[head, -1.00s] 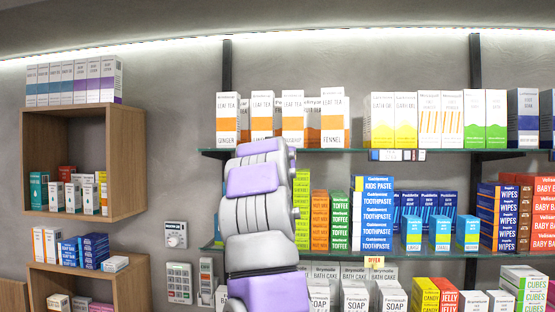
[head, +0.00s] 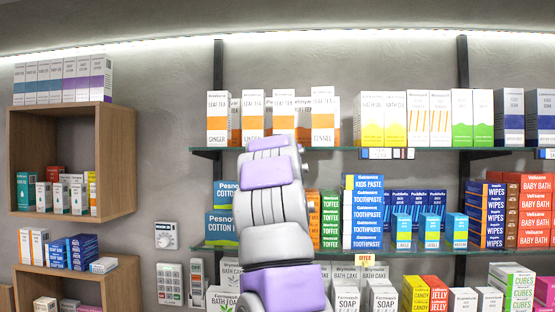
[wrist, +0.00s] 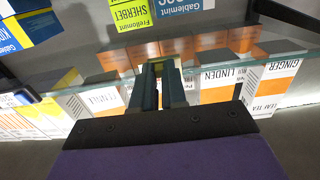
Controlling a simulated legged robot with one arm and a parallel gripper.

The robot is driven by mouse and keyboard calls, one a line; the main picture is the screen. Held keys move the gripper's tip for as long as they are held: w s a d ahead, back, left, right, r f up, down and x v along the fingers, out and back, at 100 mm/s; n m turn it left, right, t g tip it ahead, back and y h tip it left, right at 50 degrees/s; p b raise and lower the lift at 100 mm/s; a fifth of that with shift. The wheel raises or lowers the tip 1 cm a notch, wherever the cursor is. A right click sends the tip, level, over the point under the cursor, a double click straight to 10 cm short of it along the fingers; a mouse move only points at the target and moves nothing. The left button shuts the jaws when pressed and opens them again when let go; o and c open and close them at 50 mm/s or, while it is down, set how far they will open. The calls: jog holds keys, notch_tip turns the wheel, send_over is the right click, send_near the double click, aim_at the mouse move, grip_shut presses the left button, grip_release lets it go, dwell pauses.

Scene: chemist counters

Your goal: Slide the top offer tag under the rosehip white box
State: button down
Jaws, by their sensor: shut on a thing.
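My gripper (wrist: 158,85) is in the wrist view, with its fingers close together at the edge of the upper glass shelf. A small yellowish piece (wrist: 158,67) shows at the fingertips, likely the offer tag; its print cannot be read. White and orange leaf tea boxes stand on that shelf, including ginger (head: 218,118) and fennel (head: 323,116). A linden box (wrist: 217,82) shows in the wrist view. I cannot read rosehip on any box; the fingers hide part of the row. In the head view my arm hides the gripper.
A yellow offer tag (head: 365,260) is at the middle shelf (head: 410,250). Price labels (head: 388,153) line the upper shelf's edge. Bath oil boxes (head: 383,120) stand right of the teas. Toothpaste (head: 363,212) and cotton boxes (head: 222,196) stand below. Wooden cubbies (head: 118,160) are at left.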

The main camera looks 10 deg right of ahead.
jog(key=c, duration=1.4)
grip_release()
jog(key=shift+a, duration=0.1)
jog(key=shift+o, duration=1.2)
jog(key=shift+a, duration=0.2)
jog(key=shift+s, duration=0.1)
jog(key=b+v, duration=0.7)
jog(key=v, duration=1)
jog(key=shift+a, duration=0.15)
